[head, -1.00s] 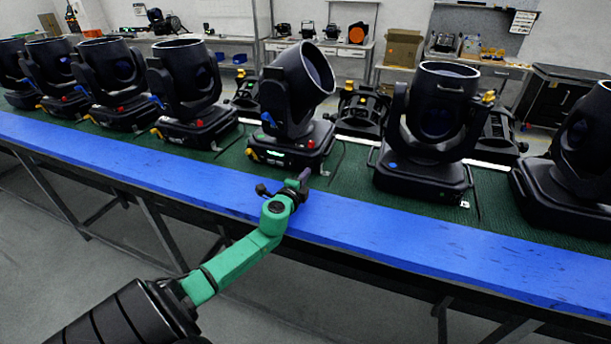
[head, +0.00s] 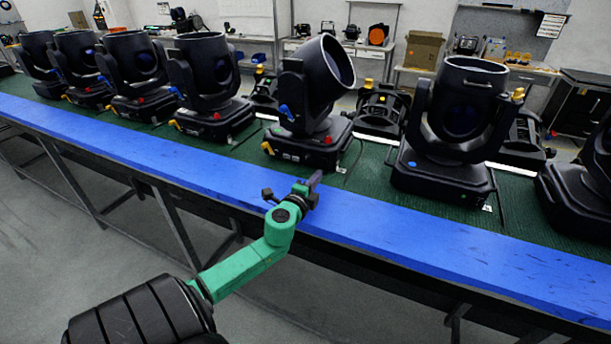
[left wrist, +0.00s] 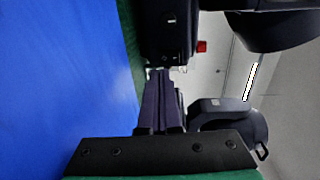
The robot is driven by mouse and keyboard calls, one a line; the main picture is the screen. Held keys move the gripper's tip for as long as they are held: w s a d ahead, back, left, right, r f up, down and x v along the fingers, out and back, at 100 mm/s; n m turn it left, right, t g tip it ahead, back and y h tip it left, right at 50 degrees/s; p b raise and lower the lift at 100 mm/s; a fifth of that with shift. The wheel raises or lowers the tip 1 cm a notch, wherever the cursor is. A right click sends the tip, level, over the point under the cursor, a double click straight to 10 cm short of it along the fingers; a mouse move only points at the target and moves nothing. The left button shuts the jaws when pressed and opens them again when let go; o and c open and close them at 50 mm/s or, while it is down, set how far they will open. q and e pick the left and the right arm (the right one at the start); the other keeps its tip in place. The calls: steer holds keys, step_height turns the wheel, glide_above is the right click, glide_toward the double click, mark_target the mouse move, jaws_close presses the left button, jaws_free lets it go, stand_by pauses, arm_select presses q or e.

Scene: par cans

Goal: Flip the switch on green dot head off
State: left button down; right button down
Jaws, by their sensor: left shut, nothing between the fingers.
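The tilted black moving head (head: 318,85) stands on the green mat past the blue table edge, nearest my left gripper. It has a red part (head: 328,140) and a yellow part (head: 266,147) low on its base, and a small pale panel between them. My left gripper (head: 314,181) is shut and empty over the blue edge, in front of that base. In the left wrist view its fingers (left wrist: 161,76) point at a dark base (left wrist: 168,35) with a red part (left wrist: 202,46); contact is unclear.
Several similar heads stand in a row to the left. A head with a blue dot (head: 462,120) stands to the right, another at the right edge. The blue table edge (head: 400,235) in front is clear. Low dark units sit behind the row.

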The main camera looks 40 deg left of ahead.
arm_select(q)
steer(key=b+v, duration=0.1)
steer(key=v, duration=0.8)
steer(key=shift+s, duration=0.25)
steer(key=shift+s+d+r, duration=0.15)
steer(key=shift+s+d, duration=0.05)
steer(key=shift+s, duration=0.2)
